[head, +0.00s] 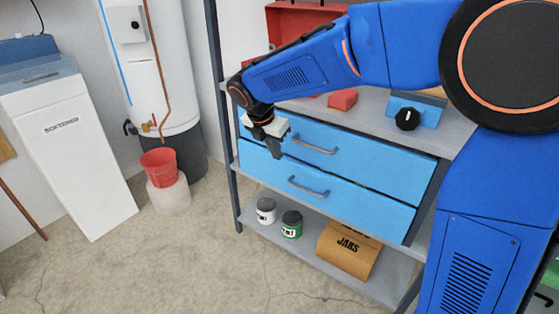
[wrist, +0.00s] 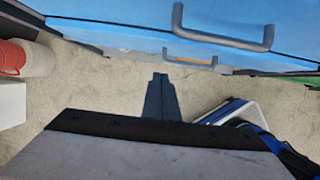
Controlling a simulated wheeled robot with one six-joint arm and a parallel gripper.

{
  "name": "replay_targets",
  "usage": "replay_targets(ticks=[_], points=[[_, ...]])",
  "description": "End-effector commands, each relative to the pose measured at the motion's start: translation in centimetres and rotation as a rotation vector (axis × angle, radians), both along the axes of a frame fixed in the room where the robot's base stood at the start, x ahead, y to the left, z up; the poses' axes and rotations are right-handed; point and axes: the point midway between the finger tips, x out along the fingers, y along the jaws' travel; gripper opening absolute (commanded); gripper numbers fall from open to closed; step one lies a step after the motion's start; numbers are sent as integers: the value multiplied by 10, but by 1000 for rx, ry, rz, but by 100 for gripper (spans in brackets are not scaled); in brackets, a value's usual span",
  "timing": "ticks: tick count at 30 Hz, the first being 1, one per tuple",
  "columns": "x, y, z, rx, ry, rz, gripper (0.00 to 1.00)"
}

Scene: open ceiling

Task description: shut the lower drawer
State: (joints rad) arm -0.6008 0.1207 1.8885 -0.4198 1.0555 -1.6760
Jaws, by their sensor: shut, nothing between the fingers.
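The lower drawer (head: 345,205) is the lower of two blue drawer fronts in the grey rack in the head view, with a grey bar handle (head: 308,187). Its front looks about level with the upper drawer (head: 360,155); I cannot tell a small gap. My gripper (head: 277,151) is shut and empty, fingers pointing down, in front of the left part of the drawers. In the wrist view the shut fingers (wrist: 159,78) show below a smaller handle (wrist: 190,60), and the larger, nearer handle (wrist: 225,28) is above. Whether the fingers touch the drawer cannot be told.
Two cans (head: 266,210) and a cardboard box (head: 347,250) sit on the bottom shelf. A red box (head: 343,99) and a blue box with a black knob (head: 407,118) are on top. A red bucket (head: 159,166) stands left. The floor before the rack is clear.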

Motion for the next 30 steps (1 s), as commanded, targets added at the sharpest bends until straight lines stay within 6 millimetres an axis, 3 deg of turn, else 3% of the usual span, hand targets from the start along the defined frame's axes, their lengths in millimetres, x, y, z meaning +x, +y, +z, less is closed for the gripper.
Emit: replay_targets(ticks=[4,8,11,15,22,30], points=[[-5,4,14,0,-1,0,0],[-7,5,13,-17,2,-6,0],[-13,3,-6,-96,5,-31,0],[-26,-4,-48,-311,-46,-94,0],[-37,4,-87,-655,-365,-131,0],[-46,53,-99,-758,-817,-35,0]])
